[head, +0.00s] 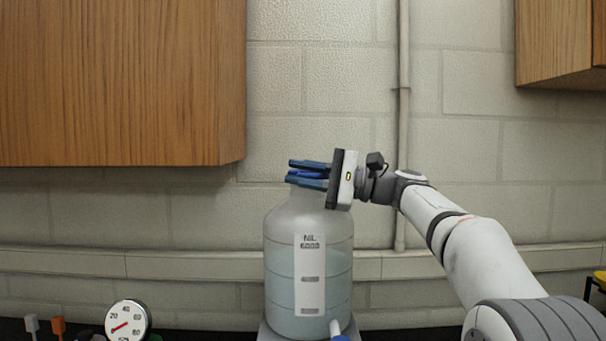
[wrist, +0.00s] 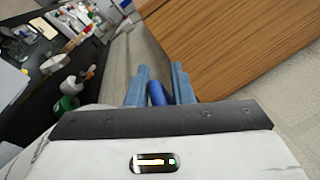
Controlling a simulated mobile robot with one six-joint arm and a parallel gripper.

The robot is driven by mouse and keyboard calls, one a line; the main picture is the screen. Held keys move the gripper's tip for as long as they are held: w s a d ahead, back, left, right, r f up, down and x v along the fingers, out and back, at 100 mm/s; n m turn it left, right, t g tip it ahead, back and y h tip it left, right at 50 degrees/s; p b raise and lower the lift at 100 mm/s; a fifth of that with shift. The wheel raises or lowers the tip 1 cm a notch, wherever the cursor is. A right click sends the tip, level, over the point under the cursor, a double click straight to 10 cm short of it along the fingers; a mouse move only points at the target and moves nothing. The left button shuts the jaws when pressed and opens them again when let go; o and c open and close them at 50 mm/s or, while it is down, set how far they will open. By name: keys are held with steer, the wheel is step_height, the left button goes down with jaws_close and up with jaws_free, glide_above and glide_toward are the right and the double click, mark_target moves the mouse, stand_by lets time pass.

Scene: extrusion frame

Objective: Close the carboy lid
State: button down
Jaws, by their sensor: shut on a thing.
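The carboy (head: 283,264) is a tall translucent bottle with bluish liquid inside and a white label on its front. It stands upright in the middle of the head view. Its blue lid (head: 309,173) is at the top of the neck, between my gripper's fingers. My gripper (head: 309,173) reaches in from the right, its two blue fingers above and below one another in the head view, shut on the lid. In the wrist view the darker blue lid (wrist: 157,93) shows between the lighter blue fingers. How the lid sits on the neck is partly hidden by the fingers.
A wooden cabinet (head: 120,80) hangs at the upper left, another (head: 560,40) at the upper right. A vertical pipe (head: 403,80) runs down the wall behind my arm. A dial gauge (head: 127,321) stands at the lower left. The dark bench (wrist: 40,100) holds several items.

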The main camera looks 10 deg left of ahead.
steer(key=shift+f, duration=0.85)
steer(key=c, duration=1.4)
jaws_free()
steer(key=shift+r, duration=0.1)
steer(key=shift+w+d+b, duration=0.1)
steer(key=shift+b, duration=0.2)
steer(key=d, duration=0.5)
steer(key=w+d+f+b, duration=0.1)
steer(key=d, duration=0.1)
steer(key=shift+d+f, duration=0.1)
steer(key=shift+d, duration=0.15)
